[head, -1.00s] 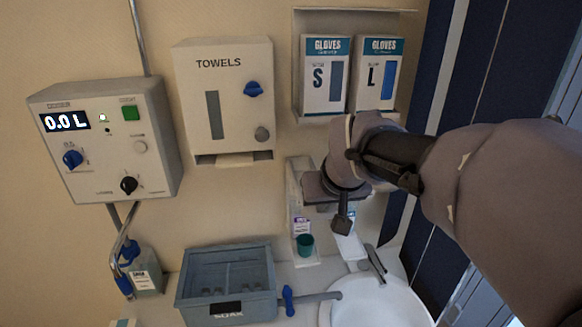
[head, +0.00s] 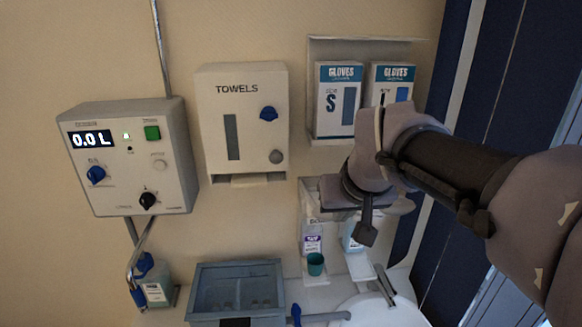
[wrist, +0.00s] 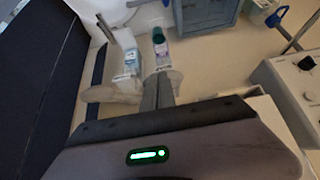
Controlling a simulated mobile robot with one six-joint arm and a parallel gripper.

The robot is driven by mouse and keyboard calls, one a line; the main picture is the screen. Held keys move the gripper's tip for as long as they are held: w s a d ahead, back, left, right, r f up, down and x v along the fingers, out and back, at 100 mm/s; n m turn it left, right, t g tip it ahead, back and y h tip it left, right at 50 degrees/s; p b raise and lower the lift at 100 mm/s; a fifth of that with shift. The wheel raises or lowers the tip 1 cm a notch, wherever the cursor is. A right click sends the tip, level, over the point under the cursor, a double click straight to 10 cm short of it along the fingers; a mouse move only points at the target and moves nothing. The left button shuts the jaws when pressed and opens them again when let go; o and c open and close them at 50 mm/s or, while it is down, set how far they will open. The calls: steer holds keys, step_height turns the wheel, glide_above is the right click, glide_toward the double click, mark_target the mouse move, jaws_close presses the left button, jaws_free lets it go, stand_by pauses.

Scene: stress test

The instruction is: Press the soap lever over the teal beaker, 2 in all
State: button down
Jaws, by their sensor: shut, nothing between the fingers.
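The teal beaker (head: 316,264) stands upright on a small white ledge under the dispenser with a purple label (head: 312,243). In the wrist view the beaker (wrist: 158,36) sits at that bottle's (wrist: 161,52) far end. A second bottle with a blue label (head: 352,240) hangs to its right. My gripper (head: 366,236) is shut and empty, in front of the dispensers. In the wrist view its fingers (wrist: 158,90) point toward the purple-labelled bottle, close to the pale lever (wrist: 175,82). I cannot tell whether they touch it. Another pale lever (wrist: 106,95) belongs to the blue-labelled bottle.
A sink (head: 385,312) with a tap lies below right. A grey-blue soak tub (head: 205,300) stands left of it. The towel dispenser (head: 241,160), a control box reading 0.0 L (head: 130,180) and glove boxes (head: 338,105) are on the wall.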

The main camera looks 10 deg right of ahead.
steer(key=v, duration=0.4)
steer(key=shift+s+r, duration=0.25)
steer(key=shift+s, duration=0.15)
steer(key=shift+w+d+r+m+g+y+p, duration=0.65)
steer(key=shift+w+d+r+p, duration=0.65)
steer(key=shift+w+r+p, duration=1.8)
steer(key=p+x, duration=0.1)
steer(key=x, duration=0.6)
steer(key=shift+a+f, duration=0.2)
steer(key=shift+f, duration=0.1)
steer(key=f, duration=0.2)
steer(key=shift+a+f, duration=0.2)
steer(key=shift+f, duration=0.15)
steer(key=shift+s+a+f, duration=0.1)
steer(key=shift+s+f, duration=0.3)
steer(key=shift+f, duration=0.25)
